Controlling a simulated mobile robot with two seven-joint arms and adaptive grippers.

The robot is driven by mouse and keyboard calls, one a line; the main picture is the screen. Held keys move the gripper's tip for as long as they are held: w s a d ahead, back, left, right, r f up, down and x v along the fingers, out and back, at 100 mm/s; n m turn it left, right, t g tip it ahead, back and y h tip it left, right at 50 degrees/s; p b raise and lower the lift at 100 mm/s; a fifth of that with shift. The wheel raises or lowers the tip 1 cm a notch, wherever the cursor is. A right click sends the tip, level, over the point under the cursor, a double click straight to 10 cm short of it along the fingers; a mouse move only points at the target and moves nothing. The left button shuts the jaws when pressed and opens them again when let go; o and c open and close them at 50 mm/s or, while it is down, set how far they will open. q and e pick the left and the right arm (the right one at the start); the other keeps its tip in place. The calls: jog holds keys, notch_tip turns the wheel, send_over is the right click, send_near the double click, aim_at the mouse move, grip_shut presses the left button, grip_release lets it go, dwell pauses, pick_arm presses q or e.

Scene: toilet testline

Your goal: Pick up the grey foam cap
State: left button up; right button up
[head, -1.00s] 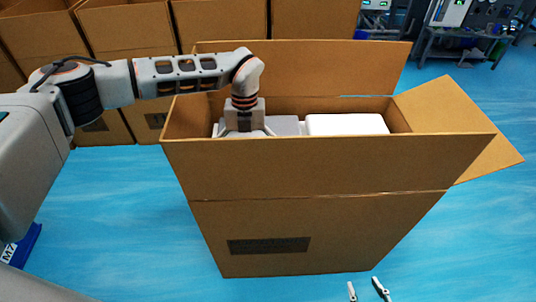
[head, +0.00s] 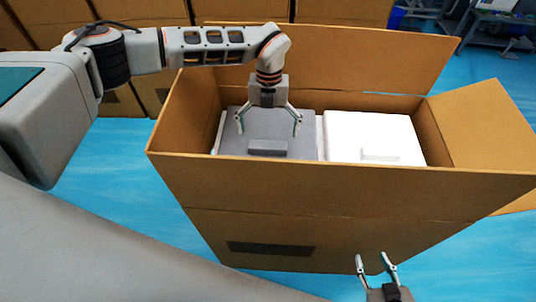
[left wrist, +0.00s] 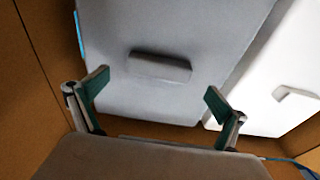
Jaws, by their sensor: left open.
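The grey foam cap (head: 296,147) lies inside the open cardboard box, in its left half, with a raised grey block (head: 267,148) on top. The cap and its block also show in the left wrist view (left wrist: 160,66). My left gripper (head: 268,128) is open and empty above the cap, with its fingers spread wider than the block. In the left wrist view the fingertips (left wrist: 155,88) stand on either side of the block's near side, apart from it. My right gripper (head: 376,263) is open and empty in front of the box.
The cardboard box (head: 330,192) has raised walls and flaps folded out at the back and right. A white foam piece (head: 370,137) with a small raised block fills its right half. More cardboard boxes stand behind. Blue floor (head: 110,165) surrounds the box.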

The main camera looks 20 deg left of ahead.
pick_arm(q)
jog(key=f, duration=0.4)
jog(key=shift+s+f, duration=0.2)
jog(key=shift+s, duration=0.2)
jog(key=c, duration=1.6)
jog(key=shift+r, duration=0.1)
pick_arm(e)
jog(key=shift+f, duration=0.15)
pick_arm(q)
jog(key=shift+r, duration=0.1)
jog(key=shift+w+r, duration=0.1)
jog(key=shift+r, duration=0.15)
notch_tip(320, 180, up, 9)
jog(key=p, duration=0.1)
notch_tip(320, 180, up, 10)
send_over(268, 144)
jog(key=shift+r+p, duration=0.15)
jog(key=shift+p, duration=0.25)
pick_arm(e)
jog(key=shift+s+a+r, duration=0.15)
jog(key=shift+a+r, duration=0.05)
jog(key=shift+r, duration=0.5)
